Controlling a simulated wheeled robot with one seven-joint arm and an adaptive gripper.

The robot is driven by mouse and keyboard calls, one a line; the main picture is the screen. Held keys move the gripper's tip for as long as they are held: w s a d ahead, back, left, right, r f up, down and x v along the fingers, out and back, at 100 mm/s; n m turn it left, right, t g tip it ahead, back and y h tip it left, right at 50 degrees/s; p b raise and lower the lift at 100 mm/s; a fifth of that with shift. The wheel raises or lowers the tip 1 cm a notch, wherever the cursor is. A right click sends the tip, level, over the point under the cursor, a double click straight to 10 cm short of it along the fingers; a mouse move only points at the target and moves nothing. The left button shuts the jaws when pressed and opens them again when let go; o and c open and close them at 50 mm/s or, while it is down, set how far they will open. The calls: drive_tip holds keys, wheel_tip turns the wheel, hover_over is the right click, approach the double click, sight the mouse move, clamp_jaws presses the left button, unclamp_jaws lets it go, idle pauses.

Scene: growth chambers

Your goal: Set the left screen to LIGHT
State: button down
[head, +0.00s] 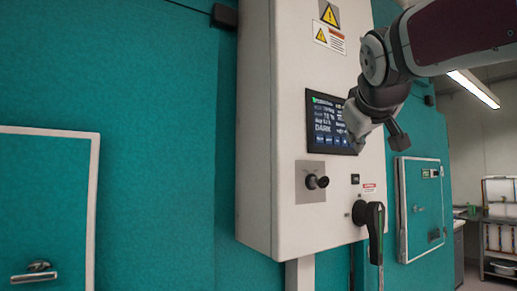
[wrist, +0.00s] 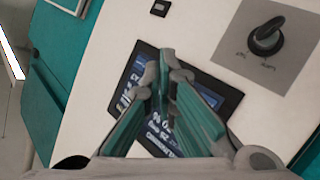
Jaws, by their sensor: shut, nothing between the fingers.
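The screen (head: 325,125) is a dark panel on the front of a white control cabinet.
Below the screen are a black rotary knob (head: 316,182) on a grey plate, a small black switch (head: 355,179) and a black lever handle (head: 374,218). Teal chamber walls flank the cabinet (head: 258,120). A teal door (head: 420,205) stands at the right.

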drive_tip(key=shift+w+a+b, duration=0.35)
drive_tip(key=shift+w+a, duration=0.15)
drive_tip(key=shift+w, duration=0.35)
drive_tip(key=shift+w+a+b, duration=0.35)
drive_tip(key=shift+w+a, duration=0.1)
drive_tip(key=shift+w, duration=0.4)
drive_tip(key=shift+w+a, duration=0.2)
drive_tip(key=shift+w, duration=0.15)
drive_tip(key=shift+w+a+b, duration=0.2)
drive_tip(key=shift+w+b, duration=0.1)
drive_tip(key=shift+b, duration=0.05)
idle(0.8)
drive_tip(key=shift+s+d, duration=0.1)
drive_tip(key=shift+s, duration=0.05)
drive_tip(key=shift+s+d, duration=0.3)
drive_tip(key=shift+s, duration=0.2)
drive_tip(key=s, duration=0.1)
drive_tip(key=s+d+p, duration=0.1)
drive_tip(key=s, duration=0.1)
drive_tip(key=s+d+p, duration=0.1)
drive_tip(key=shift+s+d, duration=0.2)
drive_tip(key=shift+d, duration=0.05)
idle(0.4)
